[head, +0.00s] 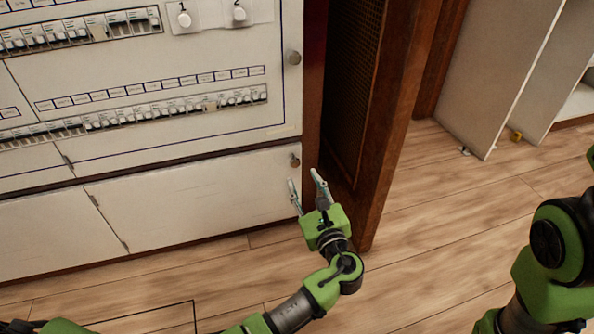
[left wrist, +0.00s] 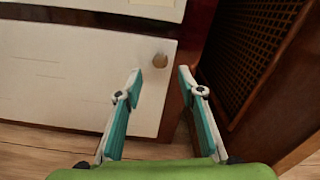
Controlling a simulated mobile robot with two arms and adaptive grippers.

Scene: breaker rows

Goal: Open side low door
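The low door (head: 200,198) is a wide cream panel below the breaker rows, and it looks shut. Its small round metal knob (head: 295,160) sits at the upper right corner. My left gripper (head: 304,178) is open and empty, just below and in front of the knob. In the left wrist view the low door (left wrist: 70,75) fills the left, and the knob (left wrist: 160,59) shows beyond the gap between the two open fingers (left wrist: 160,76), apart from them. My right arm shows at the right edge of the head view, but its gripper is out of the picture.
A brown wooden door with a mesh panel (head: 355,75) stands open just right of the cabinet, close to my left gripper. Above is a larger panel with breaker rows (head: 170,112) and its own knob (head: 294,57). White panels (head: 495,75) stand farther right. Wooden floor (head: 430,230) is clear between.

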